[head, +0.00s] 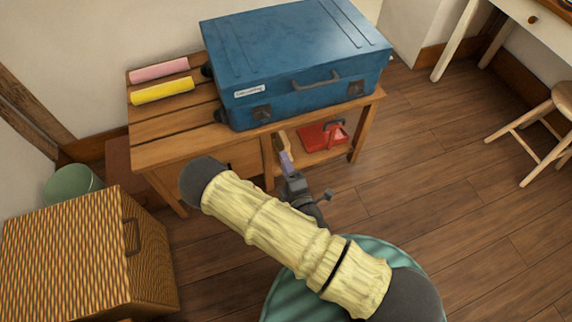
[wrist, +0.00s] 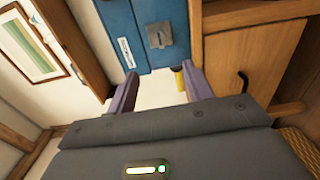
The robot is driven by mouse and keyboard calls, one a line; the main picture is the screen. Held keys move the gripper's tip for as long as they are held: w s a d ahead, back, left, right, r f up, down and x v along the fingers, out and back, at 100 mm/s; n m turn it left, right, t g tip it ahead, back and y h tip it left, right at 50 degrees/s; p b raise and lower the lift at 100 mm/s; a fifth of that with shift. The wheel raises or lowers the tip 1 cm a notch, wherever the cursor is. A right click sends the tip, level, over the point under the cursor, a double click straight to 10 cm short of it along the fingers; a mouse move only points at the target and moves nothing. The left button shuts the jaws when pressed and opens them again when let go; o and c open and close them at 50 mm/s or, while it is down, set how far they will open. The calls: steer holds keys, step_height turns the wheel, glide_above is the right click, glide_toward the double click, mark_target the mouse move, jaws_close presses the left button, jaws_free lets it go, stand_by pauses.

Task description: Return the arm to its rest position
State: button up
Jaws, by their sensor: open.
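My gripper (head: 286,158) is in front of the wooden bench, near its open lower shelf, with my yellow-sleeved arm reaching toward it from the lower right. In the wrist view the two purple fingers of my gripper (wrist: 159,80) stand apart with nothing held between them. The blue suitcase (head: 290,55) lies on the bench top beyond the gripper. It also shows in the wrist view (wrist: 140,25). Part of the gripper's fingers is hard to make out in the head view.
The wooden bench (head: 180,128) carries a pink roll (head: 160,70) and a yellow roll (head: 162,91). A red object (head: 318,137) sits on its lower shelf. A wicker box (head: 65,245) and green bin (head: 70,182) stand left. A stool (head: 560,98) stands right; floor between is clear.

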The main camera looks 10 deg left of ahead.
steer(key=shift+w, duration=0.1)
stand_by(0.3)
steer(key=w+d+r+m+g+h, duration=0.2)
steer(key=w+d+m+g+h, duration=0.25)
steer(key=m, duration=0.45)
steer(key=w+d+r+m+g+h, duration=0.1)
steer(key=w+d+m+h, duration=0.2)
steer(key=d+m+h, duration=0.4)
steer(key=s+d+r+m+g+y, duration=0.2)
steer(key=s+d+r+m+g, duration=0.55)
steer(key=s+d+r, duration=0.65)
step_height(320, 180, up, 31)
steer(key=w+a+p, duration=0.1)
steer(key=p, duration=2.9)
steer(key=shift+w+r+m, duration=0.15)
steer(key=shift+r+m, duration=0.05)
steer(key=shift+m, duration=0.25)
steer(key=shift+a, duration=0.1)
